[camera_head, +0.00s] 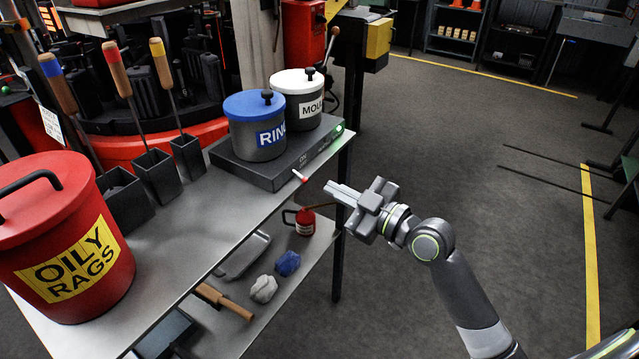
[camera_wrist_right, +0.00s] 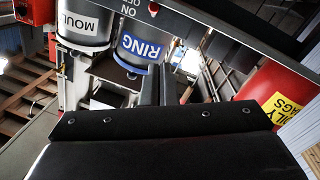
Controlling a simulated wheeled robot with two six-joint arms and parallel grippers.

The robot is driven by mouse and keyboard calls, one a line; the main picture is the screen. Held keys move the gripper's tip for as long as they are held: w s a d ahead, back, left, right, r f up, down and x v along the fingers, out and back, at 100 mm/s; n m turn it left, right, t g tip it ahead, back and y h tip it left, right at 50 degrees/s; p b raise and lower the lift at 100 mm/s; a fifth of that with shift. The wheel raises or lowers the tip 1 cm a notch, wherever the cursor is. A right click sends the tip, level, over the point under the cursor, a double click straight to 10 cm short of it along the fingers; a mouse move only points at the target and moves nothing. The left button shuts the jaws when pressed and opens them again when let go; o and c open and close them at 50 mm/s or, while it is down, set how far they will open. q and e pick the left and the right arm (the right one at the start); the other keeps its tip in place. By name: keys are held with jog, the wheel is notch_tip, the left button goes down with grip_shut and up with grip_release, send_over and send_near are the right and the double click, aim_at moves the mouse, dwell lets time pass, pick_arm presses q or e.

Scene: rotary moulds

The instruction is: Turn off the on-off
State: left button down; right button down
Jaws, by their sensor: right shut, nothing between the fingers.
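The on-off switch (camera_head: 300,176) is a small white lever with a red tip on the front face of a dark grey flat unit (camera_head: 262,176), beside small lettering. A green light (camera_head: 339,129) glows farther along that face. In the right wrist view the lettering and the switch (camera_wrist_right: 153,8) show at the top edge, upside down. My right gripper (camera_head: 332,189) is shut and empty, just to the right of the lever and apart from it. Its fingers (camera_wrist_right: 158,88) point toward the unit in the wrist view. My left gripper is not in view.
A blue-lidded pot (camera_head: 256,130) and a white-lidded pot (camera_head: 301,100) stand on the unit. A red oily rags bin (camera_head: 62,240) stands at the table's left. The lower shelf holds a red can (camera_head: 305,222) and rags (camera_head: 287,263).

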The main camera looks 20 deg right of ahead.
jog(key=s+d, duration=0.1)
jog(key=s+d+f, duration=0.1)
jog(key=s, duration=0.1)
jog(key=shift+d+f+b, duration=0.1)
jog(key=shift+f+b, duration=0.05)
jog(key=shift+b, duration=0.25)
